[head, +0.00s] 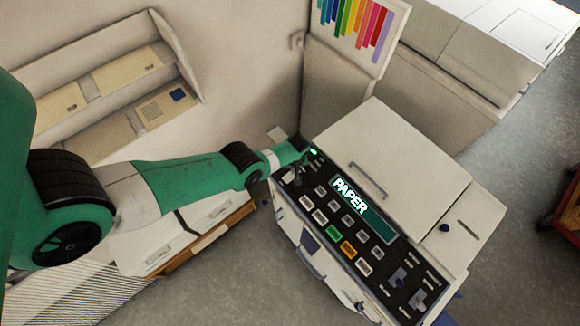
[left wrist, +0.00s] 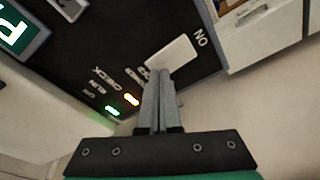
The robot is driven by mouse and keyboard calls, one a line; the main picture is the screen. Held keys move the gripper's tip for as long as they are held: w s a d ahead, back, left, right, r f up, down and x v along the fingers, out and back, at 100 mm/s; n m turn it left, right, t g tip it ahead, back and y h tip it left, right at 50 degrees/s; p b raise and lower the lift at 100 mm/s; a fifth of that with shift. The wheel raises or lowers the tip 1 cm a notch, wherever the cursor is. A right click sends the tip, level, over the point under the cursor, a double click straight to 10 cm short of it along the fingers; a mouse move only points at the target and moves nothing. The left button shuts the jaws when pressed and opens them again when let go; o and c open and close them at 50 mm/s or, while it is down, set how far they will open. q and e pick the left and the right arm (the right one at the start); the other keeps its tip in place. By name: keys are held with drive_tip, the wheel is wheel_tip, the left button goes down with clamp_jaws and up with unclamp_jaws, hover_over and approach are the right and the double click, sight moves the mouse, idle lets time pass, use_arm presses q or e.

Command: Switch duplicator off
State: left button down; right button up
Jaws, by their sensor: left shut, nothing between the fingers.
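The duplicator (head: 395,158) is a white machine with a black control panel, and its green lit screen (head: 362,207) reads PAPER. In the left wrist view, a white switch (left wrist: 172,58) sits at the panel's corner, next to the letters ON. My left gripper (left wrist: 157,74) is shut and empty, its fingertips over the near edge of the switch; I cannot tell if they touch it. In the head view the left gripper (head: 292,174) is at the panel's upper left end and the switch is hard to make out. My right gripper is not in view.
Indicator lights glow orange (left wrist: 131,99) and green (left wrist: 112,110) near the fingers. The panel has several buttons, including a green one (head: 332,232) and an orange one (head: 348,249). A drawer cabinet (head: 172,240) stands below my left arm. Grey floor (head: 265,285) is clear in front.

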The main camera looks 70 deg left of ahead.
use_arm(q)
drive_tip(key=shift+f+b, duration=0.5)
drive_tip(key=shift+f, duration=0.05)
drive_tip(key=shift+d, duration=0.1)
idle(0.4)
